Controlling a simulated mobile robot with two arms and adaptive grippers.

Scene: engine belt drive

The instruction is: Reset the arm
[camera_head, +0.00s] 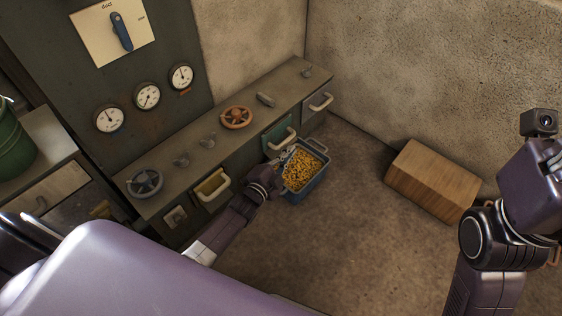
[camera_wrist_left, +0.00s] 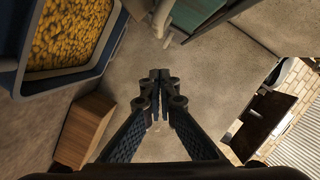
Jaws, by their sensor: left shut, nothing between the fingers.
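My left arm reaches out to the cabinet front in the head view. Its gripper (camera_head: 283,158) is beside the blue bin, near the green drawer front. In the left wrist view the left gripper (camera_wrist_left: 159,76) has its fingertips together with nothing between them. The blue bin (camera_head: 306,191) is full of small yellow pieces (camera_head: 301,169). The bin (camera_wrist_left: 75,75) also shows at the upper left of the left wrist view. My right arm is at the right edge of the head view. Its fingers do not show.
A cabinet (camera_head: 205,160) with an orange handwheel (camera_head: 236,117), a grey handwheel (camera_head: 145,183) and drawer handles runs along the wall. A panel with gauges (camera_head: 147,96) stands behind it. A wooden box (camera_head: 432,180) lies by the right wall. The floor between is clear.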

